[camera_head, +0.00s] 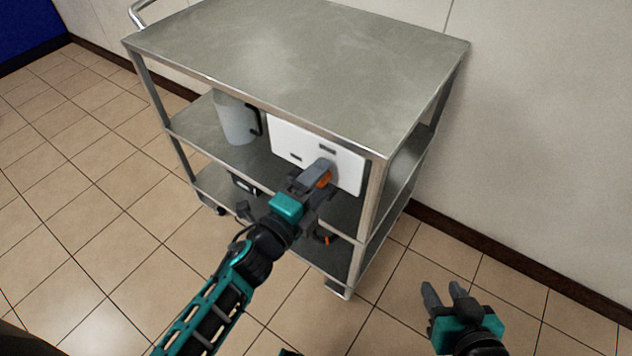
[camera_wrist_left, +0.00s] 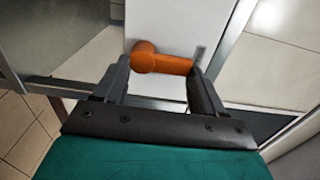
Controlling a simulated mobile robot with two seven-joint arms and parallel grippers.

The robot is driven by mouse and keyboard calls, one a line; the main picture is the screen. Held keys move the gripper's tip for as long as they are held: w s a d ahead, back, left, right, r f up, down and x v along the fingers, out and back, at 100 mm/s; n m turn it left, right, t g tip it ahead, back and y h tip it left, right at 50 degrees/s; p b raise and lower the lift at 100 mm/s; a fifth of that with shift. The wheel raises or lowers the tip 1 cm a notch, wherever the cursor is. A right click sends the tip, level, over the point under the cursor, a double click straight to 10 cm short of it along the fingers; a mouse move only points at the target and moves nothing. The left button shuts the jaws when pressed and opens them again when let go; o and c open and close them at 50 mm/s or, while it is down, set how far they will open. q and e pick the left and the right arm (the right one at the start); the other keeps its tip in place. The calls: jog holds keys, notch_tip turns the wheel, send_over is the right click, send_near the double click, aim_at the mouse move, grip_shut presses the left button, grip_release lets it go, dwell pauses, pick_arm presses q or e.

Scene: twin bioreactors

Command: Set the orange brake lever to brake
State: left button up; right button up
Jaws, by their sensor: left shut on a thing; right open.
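The orange brake lever (camera_wrist_left: 163,61) is mounted on the front of a white box (camera_wrist_left: 165,25). In the left wrist view it lies about sideways, with its round hub at the left and its arm pointing right. My left gripper (camera_wrist_left: 162,72) is shut on the lever, with one finger at each end of it. In the head view the lever (camera_head: 323,179) shows as a small orange patch at my left gripper (camera_head: 314,177), mostly hidden by the fingers. My right gripper (camera_head: 450,296) is open and empty above the floor at the lower right.
The white box (camera_head: 290,142) stands on the middle shelf of a grey metal cart (camera_head: 300,45), beside a grey jug (camera_head: 235,118). A corner post (camera_head: 372,195) stands close to the right of my left gripper. A small orange item (camera_head: 327,240) shows lower down. Tiled floor is clear.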

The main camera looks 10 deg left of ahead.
dwell(0.4)
pick_arm(q)
jog(key=o, duration=1)
jog(key=shift+o, duration=0.2)
jog(key=shift+s, duration=0.1)
jog(key=v, duration=1.2)
jog(key=shift+s, duration=0.35)
jog(key=shift+a, duration=0.1)
jog(key=shift+r, duration=0.1)
